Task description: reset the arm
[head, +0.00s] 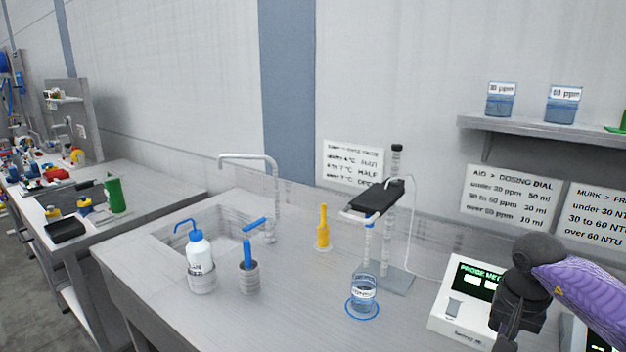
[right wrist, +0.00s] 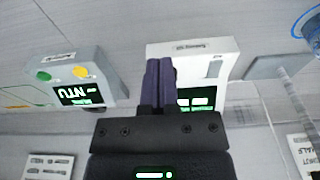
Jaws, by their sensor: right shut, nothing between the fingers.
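My right arm comes in from the right in the head view, with a purple link and a dark wrist. My right gripper (head: 506,338) is over the right side of the bench, in front of the white probe meter (head: 460,318). In the right wrist view its two dark purple fingers (right wrist: 159,66) are together, with nothing between them. They overlap the view of the probe meter (right wrist: 218,60); I cannot tell the exact height above it. My left gripper is not in view.
An NTU meter (right wrist: 75,76) is beside the probe meter. The bench's front middle is clear.

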